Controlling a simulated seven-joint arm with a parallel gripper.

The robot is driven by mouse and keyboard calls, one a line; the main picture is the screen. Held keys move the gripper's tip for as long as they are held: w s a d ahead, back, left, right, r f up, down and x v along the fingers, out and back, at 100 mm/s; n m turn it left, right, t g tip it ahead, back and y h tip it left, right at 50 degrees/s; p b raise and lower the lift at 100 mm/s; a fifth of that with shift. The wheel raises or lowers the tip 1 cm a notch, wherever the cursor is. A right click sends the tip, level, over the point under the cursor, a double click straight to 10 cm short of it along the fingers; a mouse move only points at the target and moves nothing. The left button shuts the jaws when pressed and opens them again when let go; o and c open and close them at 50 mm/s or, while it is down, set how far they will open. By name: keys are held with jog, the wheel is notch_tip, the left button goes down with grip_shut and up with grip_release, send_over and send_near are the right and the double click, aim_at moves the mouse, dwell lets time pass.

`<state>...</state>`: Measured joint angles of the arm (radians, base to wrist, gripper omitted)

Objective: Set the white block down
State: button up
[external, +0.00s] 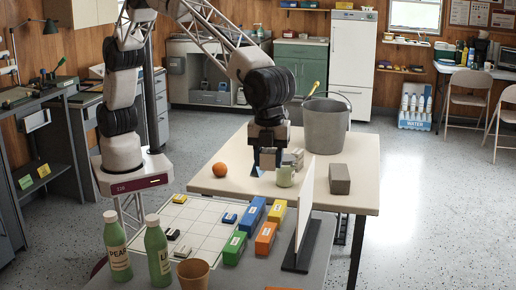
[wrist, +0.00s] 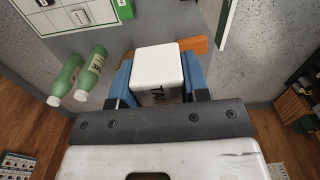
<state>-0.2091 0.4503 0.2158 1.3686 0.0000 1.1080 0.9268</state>
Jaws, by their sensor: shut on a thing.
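The white block (wrist: 157,72) sits between the two blue fingers of my gripper (wrist: 156,80) in the wrist view, with dark lettering on one side. My gripper is shut on it. In the external view my gripper (external: 267,163) points down in the area of the light table, left of the grey bucket. The white block is hard to make out there. An orange block (wrist: 195,45) shows just beyond the white block in the wrist view; I cannot tell the gap between them.
A white upright panel (external: 306,205) stands right of several coloured blocks. A gridded white board (external: 200,225) and green bottles (external: 117,247) are to the left. An orange ball (external: 220,169), a bucket (external: 326,125) and a grey block (external: 340,179) are on the light table (external: 365,150).

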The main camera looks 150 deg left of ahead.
jog(key=s+a+n, duration=0.2)
jog(key=s+a, duration=0.3)
jog(key=a, duration=0.5)
jog(key=s+a+n, duration=0.2)
jog(key=s+a, duration=0.4)
jog(key=a, duration=0.4)
jog(key=s+a+n, duration=0.2)
jog(key=s+a, duration=0.3)
jog(key=a, duration=0.6)
jog(key=s+a+n, duration=0.3)
jog(key=s+a, duration=0.8)
jog(key=s, duration=0.3)
jog(key=s+a+n, duration=0.4)
jog(key=s+a, duration=0.7)
jog(key=s, duration=0.2)
notch_tip(320, 180, down, 18)
jog(key=shift+s+a, duration=0.2)
jog(key=shift+s, duration=0.05)
jog(key=shift+f, duration=3.15)
